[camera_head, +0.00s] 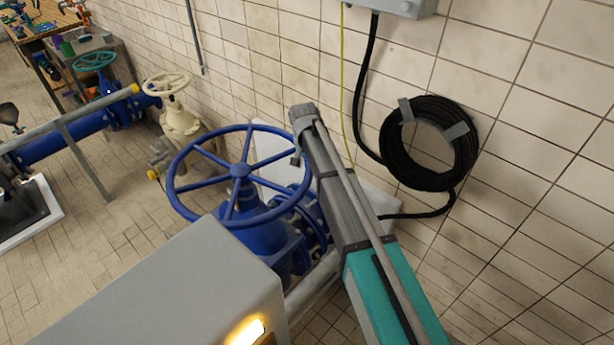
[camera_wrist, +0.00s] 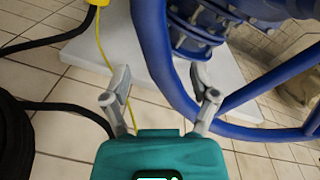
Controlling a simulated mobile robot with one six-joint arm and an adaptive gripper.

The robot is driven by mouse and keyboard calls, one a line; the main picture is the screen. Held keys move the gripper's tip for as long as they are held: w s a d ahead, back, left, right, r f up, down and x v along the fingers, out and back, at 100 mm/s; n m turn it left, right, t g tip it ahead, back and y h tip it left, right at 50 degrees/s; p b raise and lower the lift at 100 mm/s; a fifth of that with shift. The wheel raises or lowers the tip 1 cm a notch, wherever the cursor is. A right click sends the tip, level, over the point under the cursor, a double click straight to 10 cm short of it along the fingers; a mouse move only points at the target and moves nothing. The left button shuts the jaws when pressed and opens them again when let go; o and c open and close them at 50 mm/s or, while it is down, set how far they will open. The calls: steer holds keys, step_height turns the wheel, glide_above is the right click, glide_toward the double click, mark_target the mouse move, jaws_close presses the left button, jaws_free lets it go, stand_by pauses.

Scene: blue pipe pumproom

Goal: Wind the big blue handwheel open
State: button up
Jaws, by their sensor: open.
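The big blue handwheel (camera_head: 239,172) sits on a blue valve (camera_head: 268,245) in the middle of the head view. Its spokes and most of its rim are in sight; my arm covers part of the right side. In the wrist view, the blue rim (camera_wrist: 154,45) curves down past the inner side of the right finger and away to the right. My gripper (camera_wrist: 160,72) is open, its two fingers apart, with the rim showing between them nearer the right finger. I cannot tell whether a finger touches the rim. In the head view the gripper is mostly hidden at the wheel's right edge.
A coiled black hose (camera_head: 430,143) hangs on the tiled wall to the right, below a grey box (camera_head: 392,6). A cream handwheel valve (camera_head: 168,84) and a teal handwheel (camera_head: 93,60) stand farther left. The floor at left (camera_head: 110,225) has clear space.

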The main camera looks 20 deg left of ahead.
steer(key=shift+d+f+b, duration=0.1)
steer(key=shift+f+b, duration=1.05)
steer(key=shift+f, duration=0.3)
jaws_close()
steer(key=shift+w+a, duration=0.1)
steer(key=shift+a, duration=0.15)
steer(key=shift+d, duration=0.2)
steer(key=shift+a, duration=0.15)
